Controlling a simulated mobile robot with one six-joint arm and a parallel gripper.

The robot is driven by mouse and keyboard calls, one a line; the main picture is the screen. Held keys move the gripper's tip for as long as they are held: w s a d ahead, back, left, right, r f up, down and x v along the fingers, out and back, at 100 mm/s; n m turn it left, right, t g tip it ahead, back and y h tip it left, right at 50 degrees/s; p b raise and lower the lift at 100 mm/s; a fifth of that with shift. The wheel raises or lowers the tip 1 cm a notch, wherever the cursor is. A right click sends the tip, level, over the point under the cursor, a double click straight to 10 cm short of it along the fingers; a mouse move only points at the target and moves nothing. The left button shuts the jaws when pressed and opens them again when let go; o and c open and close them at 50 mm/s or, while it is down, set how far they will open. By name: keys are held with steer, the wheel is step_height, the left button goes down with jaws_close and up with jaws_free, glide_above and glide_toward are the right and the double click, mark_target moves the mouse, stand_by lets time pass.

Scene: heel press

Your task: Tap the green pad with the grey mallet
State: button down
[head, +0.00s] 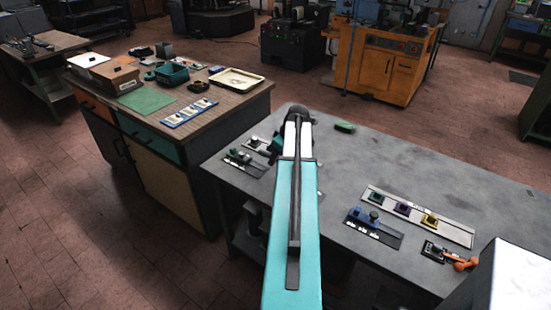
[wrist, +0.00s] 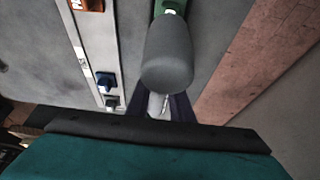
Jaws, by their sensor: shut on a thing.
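My gripper (wrist: 165,104) is shut on the grey mallet (wrist: 168,58), whose rounded head fills the middle of the wrist view. Little of the handle shows between the dark jaws. A green part (wrist: 172,7) with a pale piece on it shows just beyond the mallet head at the top; the head overlaps it, and I cannot tell whether they touch. In the head view my arm hides most of the gripper and the mallet. I cannot tell which green thing is the pad.
A pale strip with an orange block (wrist: 86,5) and a blue block (wrist: 105,79) runs left of the mallet. On the grey table (head: 450,190), a green block (head: 344,127), plates with coloured pads and an orange-handled clamp (head: 459,262) lie right of my arm. A wooden-topped bench stands left.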

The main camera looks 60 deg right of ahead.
step_height(320, 180, down, 5)
steer(key=b, duration=0.3)
steer(key=shift+f, duration=0.15)
steer(key=shift+s+a+f+b, duration=0.1)
steer(key=shift+a+f+b, duration=0.1)
steer(key=shift+f+b, duration=0.15)
steer(key=shift+s, duration=0.1)
steer(key=shift+w+d+r+p, duration=0.1)
steer(key=shift+r+p, duration=0.45)
steer(key=shift+r, duration=0.6)
steer(key=shift+w+d+r+p, duration=0.1)
steer(key=shift+r+p, duration=0.4)
steer(key=shift+r, duration=0.65)
